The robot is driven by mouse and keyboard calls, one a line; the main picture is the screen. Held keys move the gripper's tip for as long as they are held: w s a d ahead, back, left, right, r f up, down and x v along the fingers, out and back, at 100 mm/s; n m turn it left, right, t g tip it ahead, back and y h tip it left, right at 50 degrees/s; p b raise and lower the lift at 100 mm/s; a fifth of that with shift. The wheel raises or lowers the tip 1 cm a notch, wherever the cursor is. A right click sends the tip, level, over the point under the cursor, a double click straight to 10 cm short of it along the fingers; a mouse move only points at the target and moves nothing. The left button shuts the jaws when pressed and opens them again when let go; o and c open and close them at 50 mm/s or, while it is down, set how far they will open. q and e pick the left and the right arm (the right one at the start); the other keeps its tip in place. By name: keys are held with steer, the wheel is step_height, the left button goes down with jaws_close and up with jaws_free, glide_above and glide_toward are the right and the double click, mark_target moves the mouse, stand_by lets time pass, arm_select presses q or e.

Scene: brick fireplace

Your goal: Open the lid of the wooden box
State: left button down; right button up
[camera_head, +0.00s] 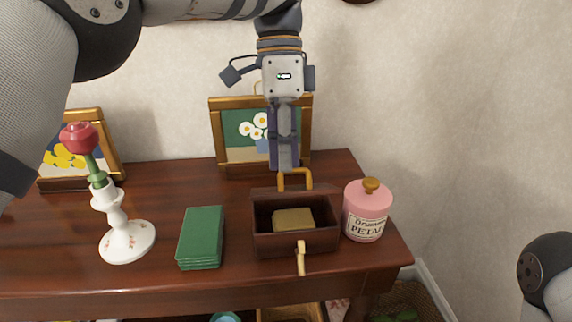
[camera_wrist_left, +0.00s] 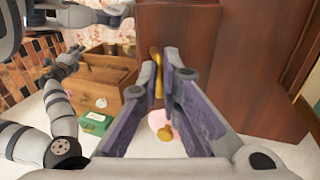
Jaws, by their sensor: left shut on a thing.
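The wooden box (camera_head: 268,243) stands near the front right of the dark wooden table. Its lid (camera_head: 262,193) is raised at the back, so the inside shows, with a gold-coloured block (camera_head: 293,220) in it. A brass clasp (camera_head: 301,258) sticks out at the front. My left gripper (camera_head: 285,168) comes down from above and is shut on the lid's brass handle (camera_head: 296,174). The left wrist view shows the handle (camera_wrist_left: 156,70) between the fingers, by a large brown panel. My right gripper (camera_wrist_left: 64,63) shows small in that view; its jaws are unclear.
A pink jar (camera_head: 367,212) stands close to the box's right side. A green stack (camera_head: 201,237) lies to its left, and a white candlestick (camera_head: 124,240) holding a red rose stands further left. A flower picture (camera_head: 225,103) leans behind the box. Table between green stack and candlestick is clear.

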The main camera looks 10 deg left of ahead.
arm_select(q)
steer(key=shift+w+a+f, duration=0.25)
steer(key=shift+w+f, duration=0.2)
steer(key=shift+f, duration=0.15)
arm_select(e)
steer(key=shift+s+f, duration=0.35)
steer(key=shift+f, duration=0.05)
arm_select(q)
steer(key=c, duration=2)
jaws_free()
steer(key=shift+o, duration=1.4)
steer(key=shift+w+f, duration=0.1)
steer(key=shift+w, duration=0.25)
steer(key=shift+s+r, duration=0.1)
steer(key=shift+r, duration=0.1)
arm_select(e)
steer(key=shift+w, duration=0.2)
steer(key=shift+r, duration=0.1)
arm_select(q)
steer(key=shift+s+r, duration=0.1)
arm_select(e)
steer(key=shift+w, duration=0.1)
